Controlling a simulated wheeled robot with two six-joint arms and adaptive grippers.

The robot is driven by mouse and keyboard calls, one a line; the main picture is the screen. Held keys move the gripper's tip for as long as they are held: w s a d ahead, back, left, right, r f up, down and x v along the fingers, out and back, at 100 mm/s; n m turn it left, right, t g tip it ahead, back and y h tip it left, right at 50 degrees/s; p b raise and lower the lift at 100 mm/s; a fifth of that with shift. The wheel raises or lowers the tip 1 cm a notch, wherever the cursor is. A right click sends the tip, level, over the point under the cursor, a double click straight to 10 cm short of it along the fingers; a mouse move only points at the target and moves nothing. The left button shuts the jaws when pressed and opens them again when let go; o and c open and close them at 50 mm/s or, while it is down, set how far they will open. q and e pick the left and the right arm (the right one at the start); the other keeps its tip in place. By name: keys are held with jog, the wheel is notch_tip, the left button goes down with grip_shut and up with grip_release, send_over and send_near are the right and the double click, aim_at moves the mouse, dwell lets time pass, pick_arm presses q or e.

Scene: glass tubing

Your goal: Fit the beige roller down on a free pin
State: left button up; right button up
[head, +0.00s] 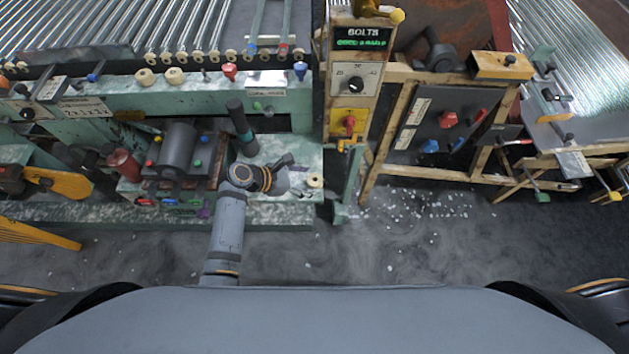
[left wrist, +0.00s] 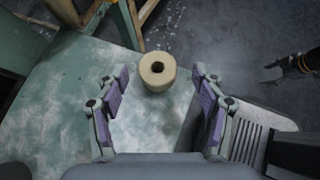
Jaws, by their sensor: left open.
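The beige roller (head: 315,180) stands at the right end of the pale, worn bench top. In the left wrist view the roller (left wrist: 157,75) is upright, with its dark bore facing the camera. My left gripper (head: 293,174) is open just left of the roller. In the wrist view its two purple-padded fingers lie on either side of the line to the roller, which sits at or just beyond the tips, apparently untouched. A rail behind carries two similar beige rollers (head: 160,76) and a thin dark peg (head: 205,75), which looks bare. A dark, orange-banded part (left wrist: 292,66), perhaps my right gripper, shows at the right edge.
A dark green-banded cylinder (head: 241,127) rises behind my left wrist. A motor-like block (head: 177,150) with coloured knobs stands to the left. A yellow control post (head: 349,100) and wooden frame (head: 385,130) stand right of the bench. Grey floor with white bits lies beyond.

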aim_at(317, 179)
pick_arm(q)
jog(key=x, duration=0.3)
jog(key=shift+w+d+f, duration=0.15)
jog(key=shift+w+f, duration=0.05)
jog(key=shift+f, duration=0.05)
jog(key=shift+c, duration=0.6)
jog(key=c, duration=1.1)
jog(key=shift+r, duration=1.3)
jog(key=shift+s+a+r+p, duration=0.4)
jog(key=shift+s+a+r, duration=2.1)
jog(key=shift+r, duration=0.15)
jog(key=shift+s+a+r+p, duration=0.35)
jog(key=shift+s+a+r, duration=2.15)
jog(key=shift+r, duration=0.1)
pick_arm(e)
jog(key=shift+a+r, duration=0.1)
jog(key=shift+r, duration=0.5)
jog(key=shift+c, duration=0.3)
